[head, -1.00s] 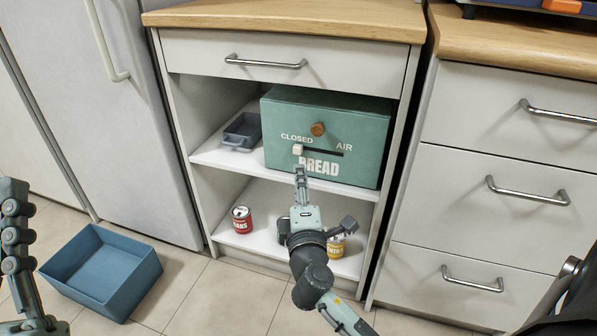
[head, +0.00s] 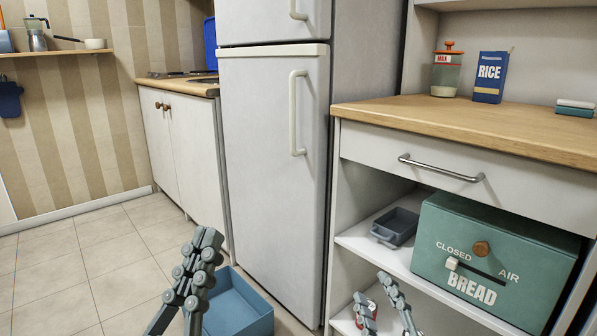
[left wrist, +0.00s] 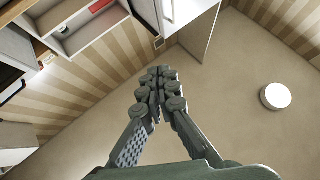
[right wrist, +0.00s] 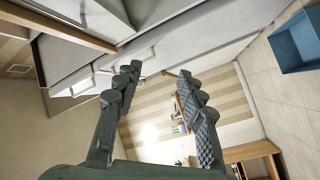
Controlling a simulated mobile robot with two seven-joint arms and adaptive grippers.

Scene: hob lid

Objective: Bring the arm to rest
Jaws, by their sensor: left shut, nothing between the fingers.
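My left gripper (head: 203,262) is shut and empty in the head view, in front of the blue box on the floor. It points upward, and its fingers meet in the left wrist view (left wrist: 160,88). My right gripper (head: 380,298) is at the bottom of the head view, in front of the lower shelf and below the bread bin. Its fingers stand apart with nothing between them in the right wrist view (right wrist: 160,85). The green bread bin (head: 495,265) stands on the upper shelf, with its white slider (head: 451,263) at the CLOSED end.
The blue box (head: 238,308) is on the floor by the fridge (head: 270,150). A grey dish (head: 396,226) sits beside the bread bin. The wooden counter (head: 450,122) holds a jar (head: 447,75) and a rice box (head: 490,78). Open floor (head: 100,255) lies to the left.

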